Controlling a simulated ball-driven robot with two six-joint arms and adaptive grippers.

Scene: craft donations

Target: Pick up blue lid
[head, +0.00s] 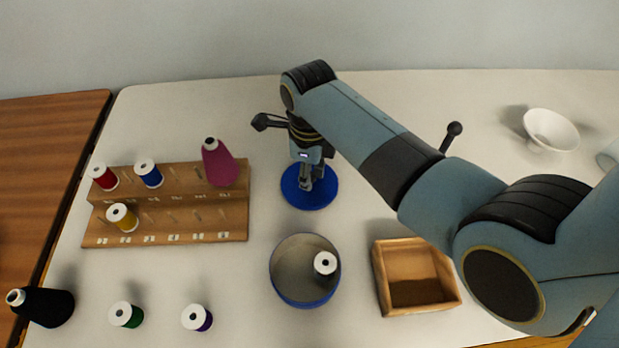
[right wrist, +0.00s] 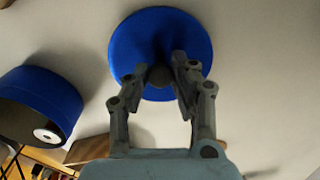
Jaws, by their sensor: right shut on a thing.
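The blue lid (head: 322,193) is a flat round disc behind the round tin in the head view. It fills the top middle of the right wrist view (right wrist: 128,42), with a dark round knob (right wrist: 160,77) at its centre. My right gripper (head: 305,184) points down at the lid's middle. In the right wrist view its two fingers (right wrist: 178,72) are shut on the knob. I cannot tell whether the lid touches the table or is slightly raised. My left gripper is not in view.
An open blue tin (head: 285,287) holding a dark spool (head: 325,264) stands in front of the lid. A wooden box (head: 381,275) is to its right. A wooden spool rack (head: 170,238) stands left. A white bowl (head: 551,130) is at the back right. Loose spools lie front left.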

